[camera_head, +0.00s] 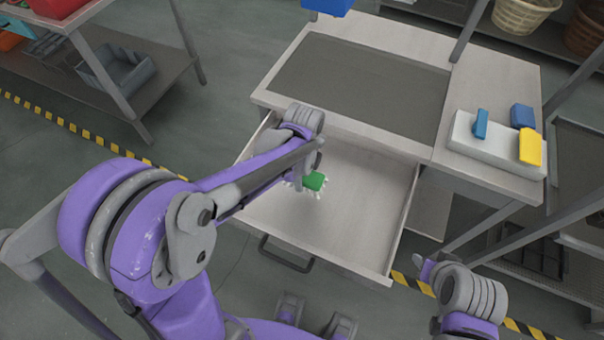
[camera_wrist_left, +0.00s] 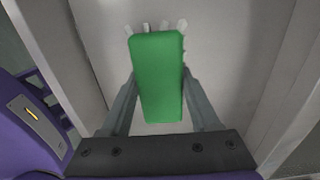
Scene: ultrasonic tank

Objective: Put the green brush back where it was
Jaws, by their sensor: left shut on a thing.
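The green brush (camera_head: 315,181) has a green block and pale bristles. My left gripper (camera_head: 308,178) is shut on it, inside or just over the open drawer (camera_head: 365,215) of the work table. In the left wrist view the green brush (camera_wrist_left: 158,75) sits between the two grey fingers (camera_wrist_left: 158,95), with white bristles showing past its far end. I cannot tell whether the bristles touch the drawer floor. My right arm shows at the lower right of the head view, but its fingertips are not clearly visible.
A white block (camera_head: 480,140) on the table's right side bears a blue brush (camera_head: 481,124), another blue brush (camera_head: 522,116) and a yellow brush (camera_head: 530,147). The drawer looks otherwise empty. Shelving stands at right.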

